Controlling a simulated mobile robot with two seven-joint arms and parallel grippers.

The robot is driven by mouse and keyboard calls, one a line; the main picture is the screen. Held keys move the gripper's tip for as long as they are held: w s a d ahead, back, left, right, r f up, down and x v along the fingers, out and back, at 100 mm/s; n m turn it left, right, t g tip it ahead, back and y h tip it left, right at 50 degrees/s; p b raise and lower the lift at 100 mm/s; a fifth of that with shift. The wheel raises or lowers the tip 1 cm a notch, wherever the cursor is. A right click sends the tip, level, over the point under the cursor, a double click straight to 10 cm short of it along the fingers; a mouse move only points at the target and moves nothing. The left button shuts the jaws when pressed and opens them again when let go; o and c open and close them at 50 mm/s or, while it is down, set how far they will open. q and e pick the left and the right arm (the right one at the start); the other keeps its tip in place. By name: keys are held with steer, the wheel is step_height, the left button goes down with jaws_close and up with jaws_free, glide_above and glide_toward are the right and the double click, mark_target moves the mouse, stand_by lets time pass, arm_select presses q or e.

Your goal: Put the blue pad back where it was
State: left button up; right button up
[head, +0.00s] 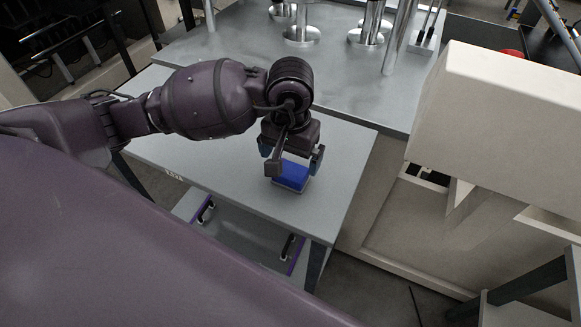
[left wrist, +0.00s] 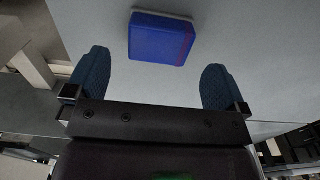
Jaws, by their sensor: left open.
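The blue pad (head: 291,175) lies on the grey table (head: 230,178) near its front right part. It also shows in the left wrist view (left wrist: 161,37), beyond the fingertips and centred between them. My left gripper (head: 294,165) is just above the pad, pointing down. Its two blue-padded fingers stand apart in the left wrist view (left wrist: 153,78), with nothing between them. The gripper partly hides the pad in the head view. My right gripper is in neither view.
Behind the table is a metal bench (head: 345,80) with several upright shiny posts. A large beige machine housing (head: 495,130) stands to the right. A lower shelf (head: 245,240) shows under the table. The table left of the pad is clear.

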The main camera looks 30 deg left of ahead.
mark_target(290, 170)
arm_select(q)
step_height(290, 170, up, 7)
steer(key=shift+b, duration=0.35)
stand_by(0.4)
steer(key=shift+f, duration=0.1)
